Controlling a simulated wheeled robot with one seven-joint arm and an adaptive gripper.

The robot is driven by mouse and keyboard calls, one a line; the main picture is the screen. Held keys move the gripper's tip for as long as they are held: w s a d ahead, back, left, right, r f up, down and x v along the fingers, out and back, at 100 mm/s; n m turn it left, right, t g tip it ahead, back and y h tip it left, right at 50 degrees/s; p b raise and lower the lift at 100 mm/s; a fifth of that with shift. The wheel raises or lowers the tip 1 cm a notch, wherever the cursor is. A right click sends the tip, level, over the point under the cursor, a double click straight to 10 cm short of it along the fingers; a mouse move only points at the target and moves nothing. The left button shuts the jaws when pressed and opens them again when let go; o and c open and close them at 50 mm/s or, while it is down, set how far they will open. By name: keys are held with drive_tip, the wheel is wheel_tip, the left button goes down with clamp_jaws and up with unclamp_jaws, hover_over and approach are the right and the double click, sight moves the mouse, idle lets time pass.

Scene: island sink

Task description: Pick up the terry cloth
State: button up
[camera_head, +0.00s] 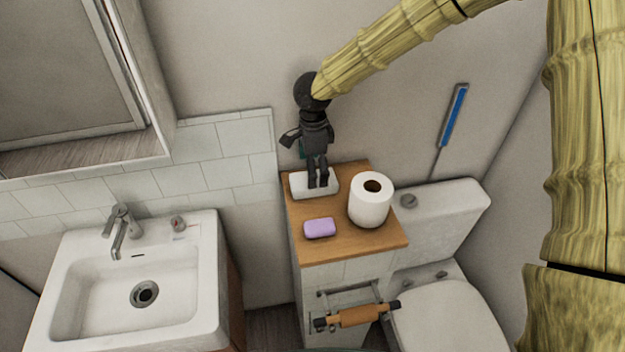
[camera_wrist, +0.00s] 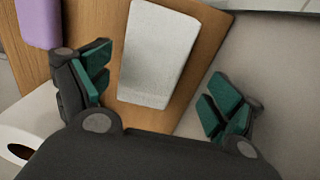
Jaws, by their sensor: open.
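The terry cloth (camera_head: 299,188) looks like a small white folded block. It lies on the wooden top of the cabinet, at its back left, near the wall. My gripper (camera_head: 317,183) points down over the cloth and hides part of it in the head view. In the wrist view, the cloth (camera_wrist: 158,52) lies between the lines of the two green-padded fingers of my gripper (camera_wrist: 157,92). The fingers are spread wide with nothing between the pads. I cannot tell the exact height of the fingertips above the cloth.
A purple soap bar (camera_head: 319,228) and a white paper roll (camera_head: 369,201) stand on the same wooden top (camera_head: 350,246). A toilet (camera_head: 440,215) is to the right, a sink (camera_head: 135,285) to the left. A wall (camera_head: 230,60) is close behind.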

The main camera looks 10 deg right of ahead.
drive_tip(key=shift+s+f+p, duration=0.45)
drive_tip(key=shift+s+p, duration=0.1)
drive_tip(key=shift+s, duration=0.05)
drive_tip(key=shift+w+f, duration=0.2)
drive_tip(key=shift+f, duration=0.55)
drive_tip(key=shift+w+f, duration=0.15)
drive_tip(key=shift+f, duration=0.55)
drive_tip(key=shift+s+r, duration=0.2)
drive_tip(key=shift+s, duration=0.05)
drive_tip(key=shift+c, duration=0.2)
drive_tip(key=shift+w, duration=0.1)
drive_tip(key=c, duration=1.1)
drive_tip(key=shift+c, duration=0.2)
drive_tip(key=shift+r, duration=0.1)
drive_tip(key=shift+r+b, duration=0.4)
drive_tip(key=shift+r, duration=0.25)
drive_tip(key=shift+r+b, duration=0.45)
drive_tip(key=shift+r, duration=0.45)
drive_tip(key=s+b, duration=0.1)
drive_tip(key=s, duration=0.4)
drive_tip(key=s+a+r+b, duration=0.1)
drive_tip(key=s+b, duration=0.1)
drive_tip(key=s, duration=0.3)
drive_tip(key=s+a+b, duration=0.1)
drive_tip(key=s, duration=0.5)
drive_tip(key=shift+a+r, duration=0.2)
drive_tip(key=shift+r, duration=0.15)
